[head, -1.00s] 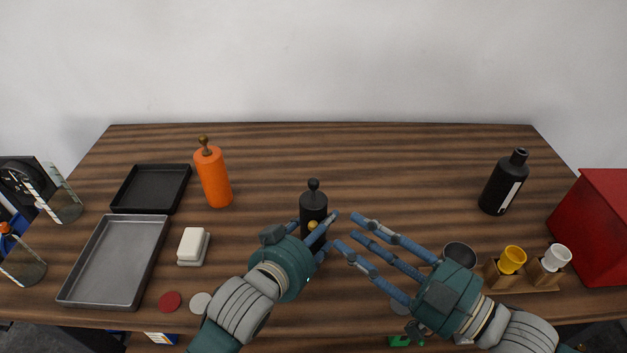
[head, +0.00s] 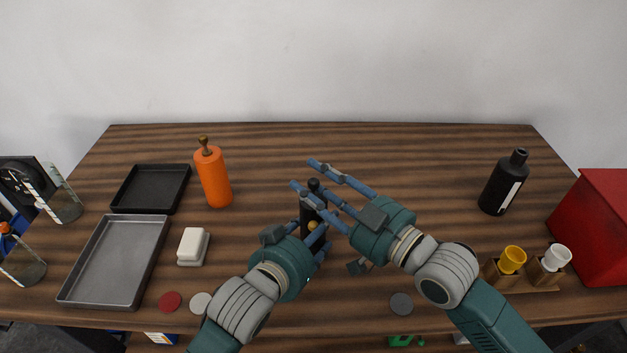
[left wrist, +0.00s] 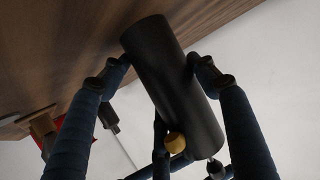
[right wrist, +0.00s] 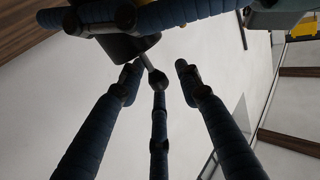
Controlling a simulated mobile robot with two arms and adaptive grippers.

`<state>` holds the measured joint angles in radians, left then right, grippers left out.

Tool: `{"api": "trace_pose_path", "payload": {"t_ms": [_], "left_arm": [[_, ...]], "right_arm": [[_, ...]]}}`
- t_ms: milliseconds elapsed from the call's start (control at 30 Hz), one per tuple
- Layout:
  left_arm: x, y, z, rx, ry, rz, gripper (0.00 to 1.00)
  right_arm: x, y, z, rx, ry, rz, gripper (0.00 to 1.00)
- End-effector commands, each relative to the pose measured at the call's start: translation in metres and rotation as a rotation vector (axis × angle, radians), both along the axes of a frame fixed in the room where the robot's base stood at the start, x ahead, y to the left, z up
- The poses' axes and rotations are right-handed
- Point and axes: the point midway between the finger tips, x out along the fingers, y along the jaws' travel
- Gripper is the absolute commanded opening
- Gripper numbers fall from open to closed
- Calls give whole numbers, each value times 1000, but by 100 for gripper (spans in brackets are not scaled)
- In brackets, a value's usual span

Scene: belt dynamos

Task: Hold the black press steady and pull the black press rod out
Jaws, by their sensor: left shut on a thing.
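The black press (head: 306,216) stands upright near the middle of the table, with a small gold ball (head: 313,225) on its side. In the left wrist view the dark cylinder (left wrist: 172,82) lies between the fingers. My left gripper (head: 316,232) is shut on the press body from the front. The black press rod (head: 313,185) sticks up from its top, ending in a round knob. My right gripper (head: 306,175) is at the rod's height, fingers spread beside the knob. In the right wrist view the rod's knob (right wrist: 158,80) shows between open fingers, with side fingers apart from it.
At right are a black bottle (head: 502,184), a wooden cup holder (head: 540,285) and a red box (head: 596,228). The table behind the press is clear.

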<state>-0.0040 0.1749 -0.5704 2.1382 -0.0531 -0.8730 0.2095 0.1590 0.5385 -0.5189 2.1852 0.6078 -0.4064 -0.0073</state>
Motion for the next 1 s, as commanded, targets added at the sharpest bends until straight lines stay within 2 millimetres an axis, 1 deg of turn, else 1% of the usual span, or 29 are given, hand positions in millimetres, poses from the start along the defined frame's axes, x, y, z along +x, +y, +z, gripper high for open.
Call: {"api": "trace_pose_path", "payload": {"t_ms": [33,300,333,367,400,500,667,733,767,900,1000], "left_arm": [[-1,1,-5,6,8,1,11],[-1,1,-5,6,8,1,11],[-1,1,-5,6,8,1,11],[-1,1,-5,6,8,1,11],[-1,1,-5,6,8,1,11],[-1,1,-5,6,8,1,11],[-1,1,-5,6,8,1,11],[-1,1,-5,5,9,1,11],[-1,1,-5,6,8,1,11],[0,1,-5,7,9,1,11],[-1,1,-5,7,9,1,11]], "right_arm": [[2,2,0,-1,-1,0,34],[3,3,-1,-1,0,0,34],[3,3,-1,-1,0,0,32],[3,3,-1,-1,0,0,26],[3,3,-1,-1,0,0,18],[3,3,0,-1,-1,0,0],[2,3,1,1,-1,1,0],[2,3,4,3,-4,2,0],[2,4,8,4,-6,3,0],[2,4,35,8,-11,5,0],[1,4,48,7,-10,5,0]]}}
